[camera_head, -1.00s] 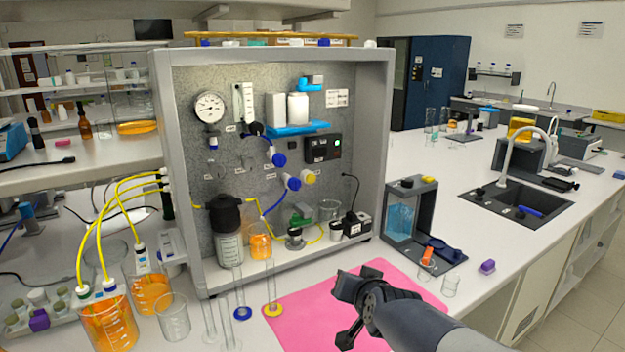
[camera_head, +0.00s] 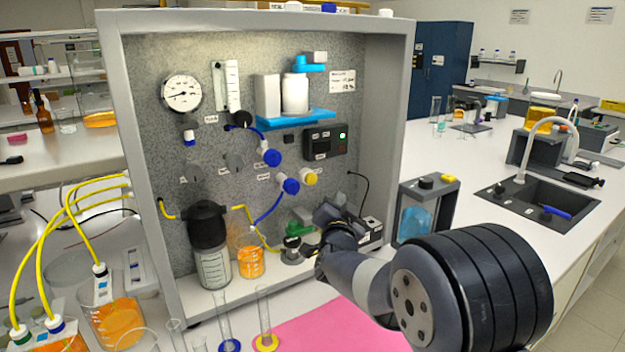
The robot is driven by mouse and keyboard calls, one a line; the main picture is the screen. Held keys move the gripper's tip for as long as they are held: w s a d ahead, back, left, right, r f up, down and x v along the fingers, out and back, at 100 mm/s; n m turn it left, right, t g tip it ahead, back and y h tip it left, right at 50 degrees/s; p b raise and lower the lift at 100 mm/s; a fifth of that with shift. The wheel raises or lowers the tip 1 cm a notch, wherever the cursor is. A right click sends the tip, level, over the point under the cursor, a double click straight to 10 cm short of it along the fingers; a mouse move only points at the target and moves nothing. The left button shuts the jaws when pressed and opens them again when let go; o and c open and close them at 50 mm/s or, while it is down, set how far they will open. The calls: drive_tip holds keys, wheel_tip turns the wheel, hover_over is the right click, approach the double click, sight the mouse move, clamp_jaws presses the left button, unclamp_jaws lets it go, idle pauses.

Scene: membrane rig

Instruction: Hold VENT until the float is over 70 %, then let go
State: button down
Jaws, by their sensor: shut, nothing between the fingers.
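The rig panel (camera_head: 200,120) fills the middle of the view. A white vertical float gauge (camera_head: 228,86) is at its upper left, beside a round dial (camera_head: 181,93); the float's level is too small to read. Blue-capped valves (camera_head: 270,157) and (camera_head: 288,184), a yellow-capped one (camera_head: 310,177) and a black control box (camera_head: 325,142) sit on the panel. The labels are too small to read, so I cannot tell which control is VENT. My gripper (camera_head: 328,214) is shut and empty, low in front of the panel's right part, below the yellow cap. Its fingertips are hard to make out.
Tall glass cylinders (camera_head: 263,310) stand in front. A pink mat (camera_head: 335,328) lies below my arm. The rig's right wall (camera_head: 385,120) is close to the arm.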

sight(311, 178)
drive_tip(key=w+a+p, duration=0.4)
drive_tip(key=w+a, duration=0.1)
drive_tip(key=w, duration=0.2)
drive_tip(key=shift+w, duration=0.15)
idle(0.4)
idle(1.9)
drive_tip(key=shift+w+a, duration=0.2)
drive_tip(key=shift+w, duration=0.15)
